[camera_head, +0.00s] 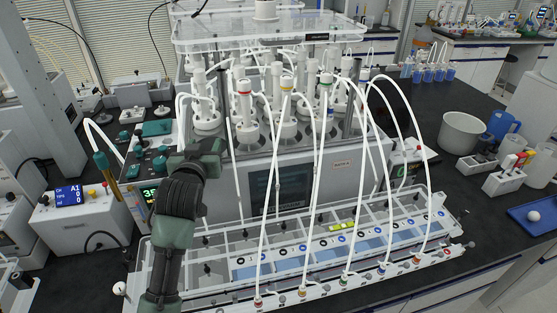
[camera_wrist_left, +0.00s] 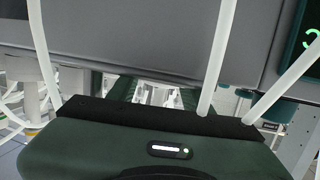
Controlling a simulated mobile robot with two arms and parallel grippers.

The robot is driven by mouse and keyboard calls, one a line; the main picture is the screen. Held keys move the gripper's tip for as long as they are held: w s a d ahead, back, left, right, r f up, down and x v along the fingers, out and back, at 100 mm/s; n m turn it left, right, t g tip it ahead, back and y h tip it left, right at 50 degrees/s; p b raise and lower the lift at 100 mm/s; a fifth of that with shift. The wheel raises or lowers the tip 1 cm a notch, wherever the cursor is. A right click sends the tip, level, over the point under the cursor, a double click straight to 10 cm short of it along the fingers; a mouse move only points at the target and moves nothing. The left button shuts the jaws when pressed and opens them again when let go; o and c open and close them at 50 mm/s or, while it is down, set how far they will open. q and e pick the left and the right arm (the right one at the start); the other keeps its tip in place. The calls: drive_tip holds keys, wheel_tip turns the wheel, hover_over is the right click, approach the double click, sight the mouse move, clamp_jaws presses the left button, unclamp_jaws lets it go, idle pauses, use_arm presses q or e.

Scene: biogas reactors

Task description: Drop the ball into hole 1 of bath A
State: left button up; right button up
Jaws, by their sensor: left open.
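A white ball (camera_head: 533,215) sits in a shallow blue tray (camera_head: 545,229) at the right edge of the head view. A long clear-walled bath (camera_head: 440,209) with a row of ringed holes lies across the front of the bench; I cannot read which letter or hole number is which. My left gripper (camera_head: 212,147) is open, raised over the bath's left part in front of the reactor unit, far from the ball. In the left wrist view its dark green body (camera_wrist_left: 150,145) fills the bottom, and no ball shows between the fingers. My right gripper is out of view.
White tubes (camera_head: 318,170) arch from the reactor tops down to the bath's front edge, close to my left gripper. A control box with a blue display (camera_head: 68,194) reading A1 stands left. A white pot (camera_head: 461,132), blue jug (camera_head: 503,124) and marker rack (camera_head: 506,181) stand right.

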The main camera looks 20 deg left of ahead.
use_arm(q)
drive_tip(key=b+v, duration=0.1)
drive_tip(key=v, duration=0.6)
drive_tip(key=shift+s, duration=0.1)
